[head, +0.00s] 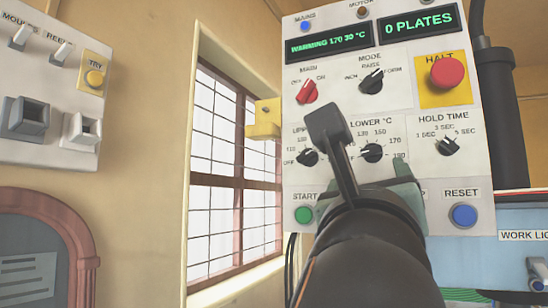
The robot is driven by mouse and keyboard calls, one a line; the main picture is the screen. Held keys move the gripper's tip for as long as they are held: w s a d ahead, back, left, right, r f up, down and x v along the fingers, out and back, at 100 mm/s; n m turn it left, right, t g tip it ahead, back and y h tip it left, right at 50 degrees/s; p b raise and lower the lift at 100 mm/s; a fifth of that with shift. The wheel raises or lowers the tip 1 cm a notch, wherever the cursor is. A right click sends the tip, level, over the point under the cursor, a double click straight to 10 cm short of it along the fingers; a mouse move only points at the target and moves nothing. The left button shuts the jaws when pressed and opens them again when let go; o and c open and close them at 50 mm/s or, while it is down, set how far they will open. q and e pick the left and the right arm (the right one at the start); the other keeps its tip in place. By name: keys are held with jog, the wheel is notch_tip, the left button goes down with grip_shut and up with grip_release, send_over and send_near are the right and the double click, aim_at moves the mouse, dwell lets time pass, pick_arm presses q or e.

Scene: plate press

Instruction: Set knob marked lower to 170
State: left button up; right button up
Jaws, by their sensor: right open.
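The knob marked LOWER °C (373,152) is a black round knob on the white control panel (300,250). Numbers run around its top and right side, with 170 at its upper right. Its pale pointer mark seems to face right, but I cannot tell the exact number. My right gripper (345,160) is open in front of the panel. Its dark finger rises just left of the LOWER knob and partly covers the area between it and the upper knob (308,157). The LOWER knob is not between visible fingers. I cannot tell the depth gap. My left gripper is out of view.
The green display (329,44) reads WARMING 170 30 °C. Nearby are the red main knob (307,91), mode knob (371,80), hold time knob (448,145), red HALT button (447,71), green START button (304,215) and blue RESET button (463,215). A yellow block (264,118) juts from the panel's left edge.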

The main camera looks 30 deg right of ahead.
aim_at(372, 154)
jog(key=p+x, duration=0.2)
jog(key=x, duration=0.8)
jog(key=shift+d+r, duration=0.2)
jog(key=shift+d, duration=0.05)
jog(key=shift+w+d+r, duration=0.15)
jog(key=shift+w+d, duration=0.15)
jog(key=shift+d, duration=0.05)
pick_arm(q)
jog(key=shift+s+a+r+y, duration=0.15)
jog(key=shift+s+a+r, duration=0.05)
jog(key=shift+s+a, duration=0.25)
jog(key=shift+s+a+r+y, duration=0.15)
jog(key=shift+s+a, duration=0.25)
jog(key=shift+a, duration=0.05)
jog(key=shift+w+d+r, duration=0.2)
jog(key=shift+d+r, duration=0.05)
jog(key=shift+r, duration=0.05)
pick_arm(e)
grip_shut()
